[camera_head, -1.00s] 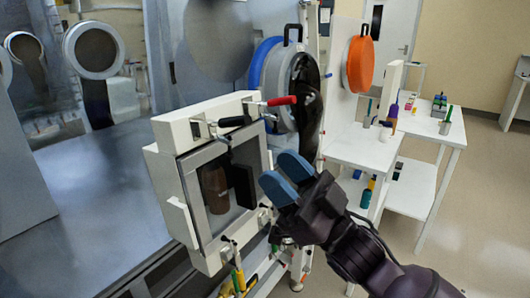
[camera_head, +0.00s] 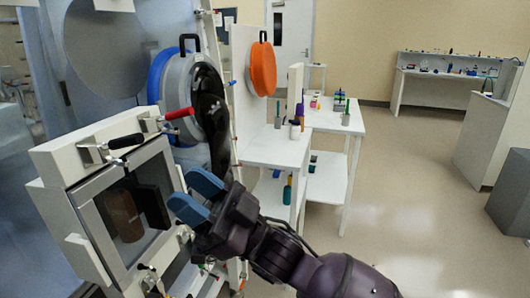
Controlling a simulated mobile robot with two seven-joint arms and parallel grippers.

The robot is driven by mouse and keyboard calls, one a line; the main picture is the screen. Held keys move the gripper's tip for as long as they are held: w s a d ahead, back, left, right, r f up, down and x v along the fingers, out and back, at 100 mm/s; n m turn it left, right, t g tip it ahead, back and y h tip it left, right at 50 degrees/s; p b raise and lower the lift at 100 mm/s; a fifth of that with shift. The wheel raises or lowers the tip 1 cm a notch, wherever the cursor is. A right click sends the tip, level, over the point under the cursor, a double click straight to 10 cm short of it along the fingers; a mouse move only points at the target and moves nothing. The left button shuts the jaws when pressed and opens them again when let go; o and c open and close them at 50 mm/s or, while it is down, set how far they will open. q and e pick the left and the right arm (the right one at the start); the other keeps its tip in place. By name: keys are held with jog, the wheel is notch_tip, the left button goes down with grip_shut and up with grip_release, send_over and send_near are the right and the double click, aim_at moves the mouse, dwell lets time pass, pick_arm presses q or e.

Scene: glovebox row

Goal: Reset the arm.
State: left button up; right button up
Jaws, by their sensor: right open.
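My right arm comes in from the lower right, and my right gripper (camera_head: 196,194) has blue fingertips that stand apart with nothing between them. It is just right of the white-framed glovebox door (camera_head: 80,143), which has a window and a red-handled clamp (camera_head: 178,114) and a black-handled clamp (camera_head: 126,141). A brown object (camera_head: 123,215) shows behind the window. I cannot tell whether the fingers touch the frame. My left gripper is not in view.
A round port with a blue ring (camera_head: 156,75) and an orange disc (camera_head: 262,68) are behind the gripper. White tables (camera_head: 275,150) with small bottles and tools stand beyond. Open floor (camera_head: 410,190) lies to the right, with a grey box (camera_head: 510,195) at the edge.

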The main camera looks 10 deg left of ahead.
jog(key=w+d+f+m+t+h, duration=0.2)
jog(key=w+d+m+t+h, duration=0.25)
jog(key=t, duration=0.45)
jog(key=w+d+f+m+t+h, duration=0.35)
jog(key=w+t, duration=0.25)
jog(key=t, duration=0.2)
jog(key=w+d+f+m+t+h, duration=0.2)
jog(key=d+f+m+t+h, duration=0.2)
jog(key=d+f+m+h, duration=0.7)
jog(key=s+d+f+g+h+p, duration=0.15)
jog(key=s+d+f, duration=0.25)
jog(key=d+f, duration=0.45)
jog(key=s+d+f+g+h+b, duration=0.1)
jog(key=s+d+f+h, duration=0.3)
jog(key=d+f, duration=0.45)
jog(key=s+d+f+m+g+h, duration=0.1)
jog(key=s+d+f, duration=0.3)
jog(key=s, duration=0.5)
jog(key=s+d+f+m+g+h, duration=0.1)
jog(key=s+d+f+g, duration=0.1)
jog(key=s+d+f, duration=0.2)
jog(key=s+f, duration=0.3)
jog(key=s, duration=0.2)
jog(key=shift+f+m+p, duration=0.2)
jog(key=shift+m+p, duration=0.2)
jog(key=shift+a, duration=0.1)
